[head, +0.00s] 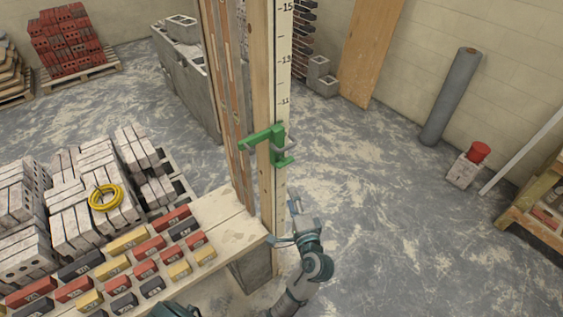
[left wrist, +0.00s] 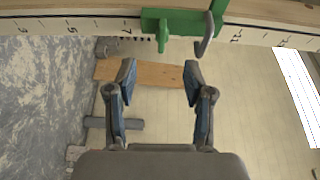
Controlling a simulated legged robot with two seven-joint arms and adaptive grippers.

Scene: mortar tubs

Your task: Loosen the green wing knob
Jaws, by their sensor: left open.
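A green clamp (head: 277,143) sits on the upright timber post with a numbered scale. In the left wrist view the clamp (left wrist: 183,20) is at the top edge, beyond my fingertips. A small green piece (left wrist: 162,37), which looks like the wing knob, sticks out from it beside a grey hook (left wrist: 207,35). In the head view a green part (head: 285,161) shows low on the clamp; its exact shape is too small to tell. My left gripper (head: 290,222) is below the clamp, apart from it. Its fingers (left wrist: 159,76) are spread and empty. My right gripper is not in view.
A wooden bench (head: 228,222) with rows of coloured bricks stands left of the post. Grey blocks and a yellow coil (head: 105,197) lie behind the bricks. Open floor (head: 390,220) lies to the right, with a red-topped item (head: 478,152) and a grey roll (head: 450,98) near the wall.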

